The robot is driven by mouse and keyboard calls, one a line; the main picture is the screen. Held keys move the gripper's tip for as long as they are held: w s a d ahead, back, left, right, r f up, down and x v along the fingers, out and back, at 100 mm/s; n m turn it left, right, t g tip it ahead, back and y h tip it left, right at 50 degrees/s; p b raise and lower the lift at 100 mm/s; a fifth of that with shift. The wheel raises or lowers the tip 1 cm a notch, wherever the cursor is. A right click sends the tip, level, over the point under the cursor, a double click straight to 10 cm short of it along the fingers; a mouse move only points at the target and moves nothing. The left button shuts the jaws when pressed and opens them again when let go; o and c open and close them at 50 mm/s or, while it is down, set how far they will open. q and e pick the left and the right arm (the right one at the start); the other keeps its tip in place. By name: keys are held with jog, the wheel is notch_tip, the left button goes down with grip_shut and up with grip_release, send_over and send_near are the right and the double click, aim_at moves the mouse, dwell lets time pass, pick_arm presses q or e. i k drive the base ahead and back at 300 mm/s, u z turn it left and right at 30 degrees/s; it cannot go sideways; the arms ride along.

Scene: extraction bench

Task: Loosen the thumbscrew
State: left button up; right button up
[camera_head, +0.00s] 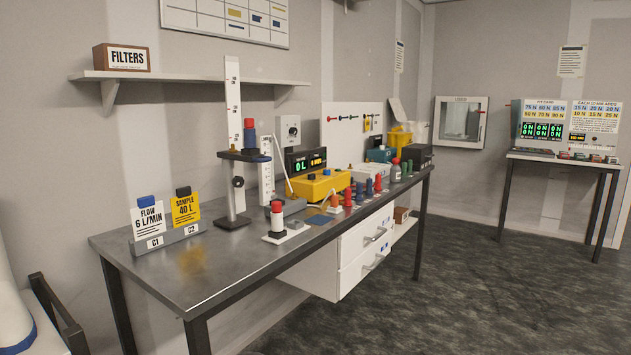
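A white upright stand (233,105) with a dark foot rises from the left half of the metal bench. A round black knob (238,183), which looks like the thumbscrew, sits on the front of its post. Above the knob, a dark platform (238,155) is on the post and carries a blue and red piece (249,132). Nothing touches the knob. I cannot tell from this distance how tight it is. Neither of my grippers is in view.
The bench (180,275) has clear metal at its front left. A yellow unit (318,185) and several small coloured parts lie farther right.

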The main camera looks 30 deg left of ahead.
aim_at(238, 181)
jog(key=z, duration=0.5)
jog(key=k, duration=1.35)
jog(key=u, duration=1.15)
jog(key=i, duration=1)
